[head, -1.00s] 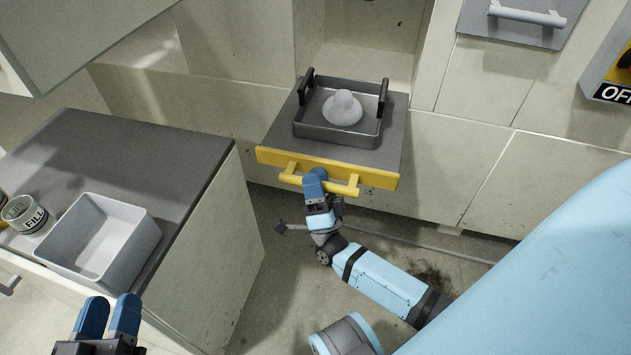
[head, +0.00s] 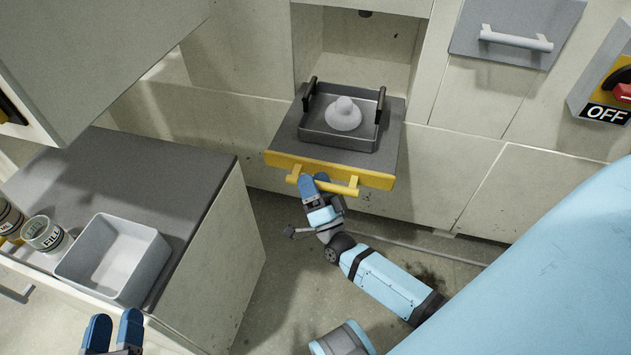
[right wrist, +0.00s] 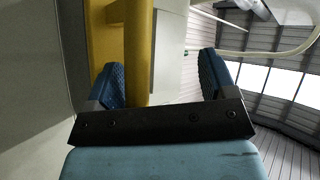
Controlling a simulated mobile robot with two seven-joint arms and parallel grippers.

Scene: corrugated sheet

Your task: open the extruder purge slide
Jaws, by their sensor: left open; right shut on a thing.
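The purge slide (head: 283,139) is a dark plate with a yellow front (head: 378,179), standing out from an opening in the cabinet wall. On it sits a dark grey tray (head: 339,140) with two black handles and a pale domed lump (head: 343,115) inside. My right gripper (head: 314,178) is shut on the yellow handle (head: 342,188), near its left end. In the right wrist view the handle bar (right wrist: 138,52) runs between the two blue fingers (right wrist: 160,82), closer to the left one. My left gripper (head: 114,325) is open and empty at the bottom left, with its lower part cut off.
A grey-topped counter (head: 185,175) stands at the left, holding an empty light bin (head: 117,262) and a cup marked FILL (head: 46,235). A closed grey panel with a handle (head: 515,40) and an OFF switch (head: 604,112) are at the upper right. Floor below the slide is open.

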